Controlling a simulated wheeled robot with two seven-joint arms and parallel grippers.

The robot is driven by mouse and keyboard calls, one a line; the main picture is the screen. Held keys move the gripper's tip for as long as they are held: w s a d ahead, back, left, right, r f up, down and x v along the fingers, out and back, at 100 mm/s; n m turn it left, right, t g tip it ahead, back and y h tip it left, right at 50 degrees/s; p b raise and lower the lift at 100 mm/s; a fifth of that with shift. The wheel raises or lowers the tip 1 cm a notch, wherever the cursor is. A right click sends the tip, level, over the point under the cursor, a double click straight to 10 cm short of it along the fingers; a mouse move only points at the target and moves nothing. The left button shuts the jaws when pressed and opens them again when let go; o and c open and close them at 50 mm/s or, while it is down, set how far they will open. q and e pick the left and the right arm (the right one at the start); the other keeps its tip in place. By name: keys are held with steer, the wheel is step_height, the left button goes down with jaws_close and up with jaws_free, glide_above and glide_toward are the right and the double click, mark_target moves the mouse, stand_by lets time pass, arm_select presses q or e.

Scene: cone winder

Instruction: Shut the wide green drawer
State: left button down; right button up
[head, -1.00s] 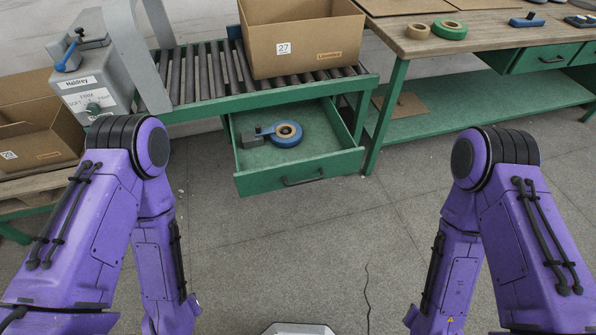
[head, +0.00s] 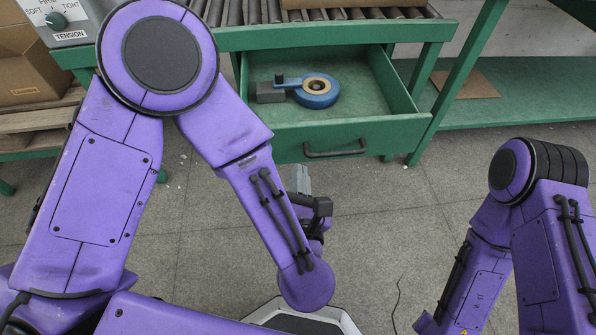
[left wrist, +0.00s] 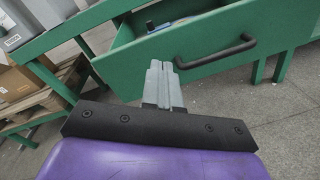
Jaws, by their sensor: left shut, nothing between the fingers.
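The wide green drawer (head: 290,138) is pulled out from under the roller conveyor table, with a dark bar handle (head: 335,149) on its front. A blue tape dispenser (head: 316,90) lies inside it. In the left wrist view the drawer front (left wrist: 209,50) and its handle (left wrist: 216,53) are just beyond the fingers. My left gripper (head: 301,180) is shut and empty, low in front of the drawer front. Its closed fingers also show in the left wrist view (left wrist: 159,68); whether they touch the drawer front I cannot tell. My right gripper is not in view.
The conveyor table (head: 330,34) stands above the drawer, with a tension control box (head: 58,18) at its left. Cardboard boxes (head: 35,70) sit on a pallet at far left. A green bench with a lower shelf (head: 530,108) is at right. The floor in front is clear.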

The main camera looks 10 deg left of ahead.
arm_select(q)
steer(key=s+d+f+n+y+b, duration=0.1)
steer(key=s+d+n+b, duration=0.1)
steer(key=n, duration=0.4)
steer(key=n+b, duration=0.1)
steer(key=b, duration=0.1)
glide_toward(296, 128)
steer(key=shift+t, duration=0.3)
steer(key=x, duration=0.6)
steer(key=shift+w+f, duration=0.1)
steer(key=shift+f, duration=0.1)
steer(key=shift+w+a, duration=0.15)
steer(key=shift+w, duration=0.2)
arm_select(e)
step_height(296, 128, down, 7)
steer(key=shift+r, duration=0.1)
